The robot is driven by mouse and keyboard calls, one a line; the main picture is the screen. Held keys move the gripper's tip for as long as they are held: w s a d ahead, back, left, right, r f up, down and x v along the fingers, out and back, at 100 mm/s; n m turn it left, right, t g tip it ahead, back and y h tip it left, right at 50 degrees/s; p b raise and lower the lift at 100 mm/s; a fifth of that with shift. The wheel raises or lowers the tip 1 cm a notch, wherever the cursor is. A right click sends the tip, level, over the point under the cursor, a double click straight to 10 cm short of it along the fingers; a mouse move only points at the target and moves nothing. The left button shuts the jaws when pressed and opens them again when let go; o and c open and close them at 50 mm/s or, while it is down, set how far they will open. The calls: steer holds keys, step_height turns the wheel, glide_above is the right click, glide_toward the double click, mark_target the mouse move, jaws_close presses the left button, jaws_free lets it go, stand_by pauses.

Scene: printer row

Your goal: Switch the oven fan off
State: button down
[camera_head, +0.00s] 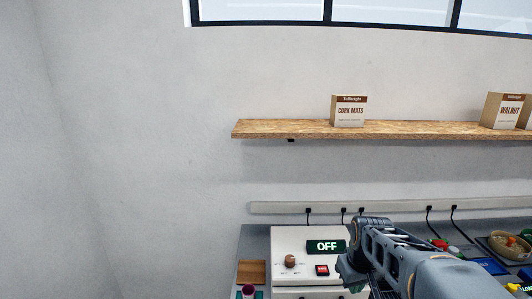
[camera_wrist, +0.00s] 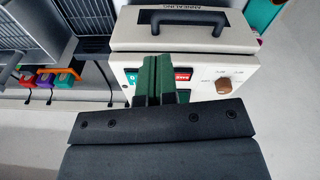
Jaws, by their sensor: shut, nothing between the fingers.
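In the head view my gripper (camera_head: 347,272) is right of the switch.
A wooden shelf (camera_head: 400,129) with boxes runs along the wall above. A power strip (camera_head: 280,207) with plugs is behind the oven. Coloured items and a bowl (camera_head: 505,245) lie to the right.

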steer(key=s+a+r+m+t, duration=0.2)
steer(key=s+a, duration=0.3)
steer(key=s, duration=0.5)
steer(key=shift+r+t+b, duration=0.35)
steer(key=shift+t, duration=0.25)
